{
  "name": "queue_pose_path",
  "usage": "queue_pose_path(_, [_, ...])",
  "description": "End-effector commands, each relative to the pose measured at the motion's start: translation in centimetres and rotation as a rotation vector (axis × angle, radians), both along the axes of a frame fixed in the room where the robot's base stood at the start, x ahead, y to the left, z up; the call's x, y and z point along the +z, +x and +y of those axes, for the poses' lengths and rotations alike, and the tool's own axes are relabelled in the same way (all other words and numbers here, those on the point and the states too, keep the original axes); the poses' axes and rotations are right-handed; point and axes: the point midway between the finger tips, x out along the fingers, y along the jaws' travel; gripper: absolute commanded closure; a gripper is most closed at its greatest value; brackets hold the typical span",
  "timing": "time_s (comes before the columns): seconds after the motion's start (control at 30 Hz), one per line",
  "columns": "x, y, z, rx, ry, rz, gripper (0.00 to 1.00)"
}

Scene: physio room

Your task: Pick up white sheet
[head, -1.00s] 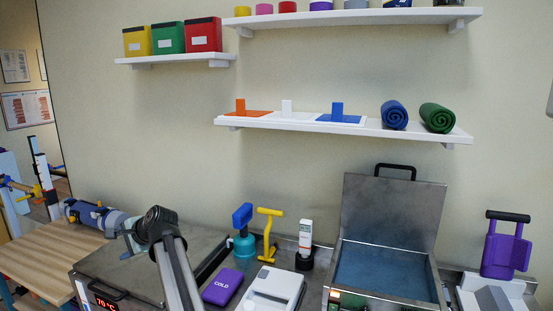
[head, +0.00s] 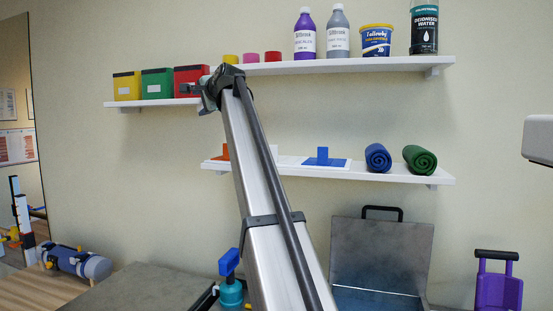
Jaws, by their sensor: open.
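The white sheet lies on the middle shelf between an orange sheet (head: 222,152) and a blue sheet (head: 325,161) with an upright tab. A pale edge of the white sheet (head: 289,160) seems to show just right of my arm. My gripper (head: 205,93) is open, high above and left of the white sheet. It overlaps the red box and the upper left shelf in the picture; its distance from them cannot be told.
Yellow, green and red boxes (head: 189,80) stand on the upper left shelf (head: 150,103). Bottles and tubs line the top shelf (head: 385,66). Blue and green rolls (head: 420,159) lie on the middle shelf (head: 400,175). An open metal case (head: 380,250) stands below.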

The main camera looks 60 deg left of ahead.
Motion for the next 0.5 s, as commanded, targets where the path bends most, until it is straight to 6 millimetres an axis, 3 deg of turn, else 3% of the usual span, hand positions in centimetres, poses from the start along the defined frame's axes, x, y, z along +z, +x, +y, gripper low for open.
queue_pose_path(0.03, [1.0, 1.9, -0.4, -0.023, -0.028, -0.033, 0.38])
queue_pose_path(0.1, [1.0, 3.9, -1.2, -0.048, -0.083, -0.084, 0.38])
queue_pose_path(0.27, [0.0, 7.5, -3.7, -0.082, -0.247, -0.227, 0.38])
queue_pose_path(0.5, [-1.8, 11.1, -10.2, -0.028, -0.606, -0.532, 0.38])
